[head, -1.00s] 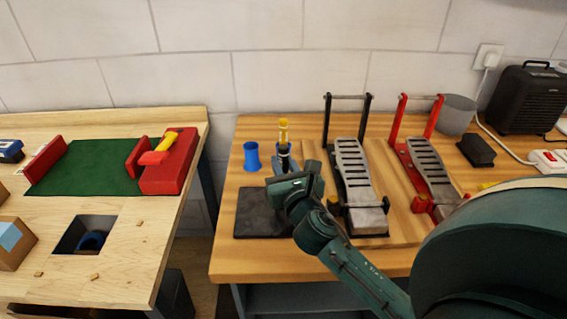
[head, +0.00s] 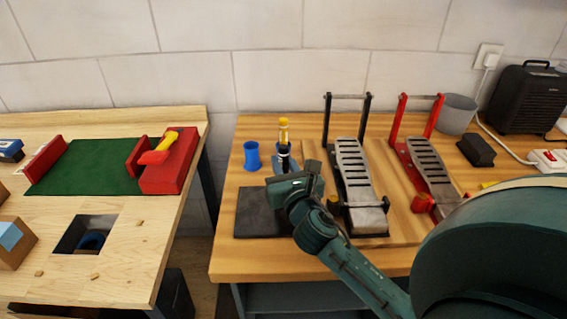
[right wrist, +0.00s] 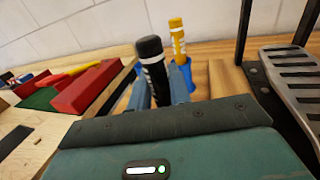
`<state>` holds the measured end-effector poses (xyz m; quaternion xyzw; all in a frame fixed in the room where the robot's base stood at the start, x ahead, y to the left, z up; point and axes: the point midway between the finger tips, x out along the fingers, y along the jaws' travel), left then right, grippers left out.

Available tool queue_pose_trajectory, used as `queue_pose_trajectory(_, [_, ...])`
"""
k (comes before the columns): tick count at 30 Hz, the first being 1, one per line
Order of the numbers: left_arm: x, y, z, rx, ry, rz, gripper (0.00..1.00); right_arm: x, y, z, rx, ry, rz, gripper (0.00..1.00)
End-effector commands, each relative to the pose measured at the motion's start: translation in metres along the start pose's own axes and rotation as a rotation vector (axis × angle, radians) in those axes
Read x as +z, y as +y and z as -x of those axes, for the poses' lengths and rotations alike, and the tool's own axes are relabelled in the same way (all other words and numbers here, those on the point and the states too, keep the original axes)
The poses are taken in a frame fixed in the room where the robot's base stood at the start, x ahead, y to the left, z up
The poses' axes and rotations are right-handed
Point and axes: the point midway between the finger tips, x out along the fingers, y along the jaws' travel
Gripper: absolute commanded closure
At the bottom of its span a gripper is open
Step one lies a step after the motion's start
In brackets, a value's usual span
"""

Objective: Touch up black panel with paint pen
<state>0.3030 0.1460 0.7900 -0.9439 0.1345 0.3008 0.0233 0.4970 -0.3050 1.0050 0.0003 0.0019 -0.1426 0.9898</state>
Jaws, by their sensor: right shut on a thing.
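My right gripper (head: 283,163) is shut on a paint pen with a black cap (right wrist: 152,62) and a white band. The pen stands roughly upright between the fingers in the right wrist view; its lower end is hidden. In the head view, the pen's dark top (head: 283,149) shows just in front of a yellow pen (head: 284,131). The yellow pen (right wrist: 177,40) stands in a blue holder (right wrist: 184,78) behind the gripper. A flat black panel (head: 258,214) lies on the bench, left of and partly behind my right forearm. My left gripper is not visible.
A blue cup (head: 251,156) stands left of the gripper. A black-framed pedal (head: 354,172) and a red-framed pedal (head: 428,170) stand to the right. A gap separates this bench (head: 228,258) from the left table (head: 135,275), which bears a red block (head: 170,172).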

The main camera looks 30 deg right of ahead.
Motion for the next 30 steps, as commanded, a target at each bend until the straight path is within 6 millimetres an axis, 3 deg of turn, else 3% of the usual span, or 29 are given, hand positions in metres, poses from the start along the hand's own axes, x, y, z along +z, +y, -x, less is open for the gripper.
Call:
queue_pose_trajectory(24, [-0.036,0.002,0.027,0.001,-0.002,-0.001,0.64,0.048,0.0,0.0,0.001,-0.003,0.001,0.91])
queue_pose_trajectory(30, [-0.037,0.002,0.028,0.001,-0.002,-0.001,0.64,0.05,0.0,0.0,0.001,-0.002,0.0,0.91])
